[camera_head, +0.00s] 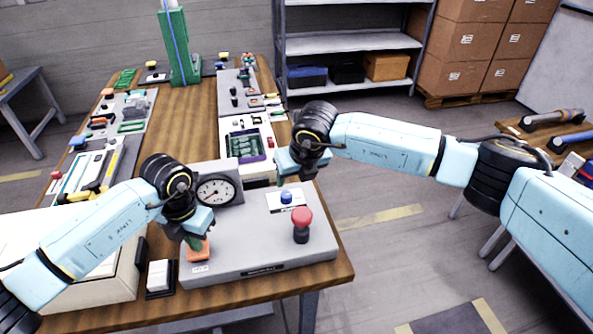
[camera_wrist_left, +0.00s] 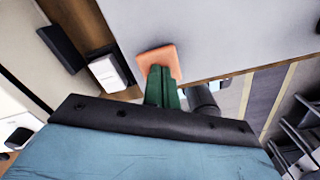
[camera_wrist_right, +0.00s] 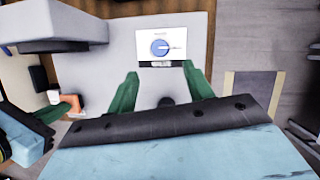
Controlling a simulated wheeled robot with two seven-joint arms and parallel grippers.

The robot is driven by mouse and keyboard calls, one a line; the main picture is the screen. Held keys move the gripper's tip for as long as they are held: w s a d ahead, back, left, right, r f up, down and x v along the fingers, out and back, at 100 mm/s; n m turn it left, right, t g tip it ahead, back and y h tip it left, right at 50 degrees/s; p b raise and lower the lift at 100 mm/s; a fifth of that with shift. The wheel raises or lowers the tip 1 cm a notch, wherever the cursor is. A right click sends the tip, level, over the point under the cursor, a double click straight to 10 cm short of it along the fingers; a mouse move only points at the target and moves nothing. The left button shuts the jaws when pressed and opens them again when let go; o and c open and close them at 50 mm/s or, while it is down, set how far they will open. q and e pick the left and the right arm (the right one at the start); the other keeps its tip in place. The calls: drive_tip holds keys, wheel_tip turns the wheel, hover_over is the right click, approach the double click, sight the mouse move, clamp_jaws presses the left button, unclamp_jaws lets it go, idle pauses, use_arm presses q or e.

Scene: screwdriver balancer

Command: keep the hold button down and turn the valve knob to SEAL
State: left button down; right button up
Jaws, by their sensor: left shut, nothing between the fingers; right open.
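The orange hold button (camera_head: 203,252) is on the front left of the grey panel (camera_head: 240,262). My left gripper (camera_head: 193,242) is shut and empty, its green fingertips over the button; they appear to touch it in the left wrist view (camera_wrist_left: 158,55). How far the button is pressed cannot be seen. The blue valve knob (camera_head: 286,197) sits on a white label plate at the panel's right; it also shows in the right wrist view (camera_wrist_right: 159,47), its pointer toward the right. My right gripper (camera_wrist_right: 161,82) is open and empty, above the panel near the knob, apart from it. The label text is unreadable.
A gauge box (camera_head: 216,190) rises at the panel's back left. A white switch (camera_head: 159,275) is left of the panel. Other devices line both table sides; the wooden middle (camera_head: 190,120) is clear.

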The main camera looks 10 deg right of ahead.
drive_tip(key=shift+v, duration=1.1)
use_arm(q)
wheel_tip(320, 180, up, 7)
drive_tip(key=p, duration=0.5)
use_arm(e)
wheel_tip(320, 180, up, 5)
drive_tip(key=shift+f, duration=0.1)
use_arm(q)
drive_tip(key=shift+s+f, duration=0.1)
use_arm(e)
drive_tip(key=shift+s, duration=0.1)
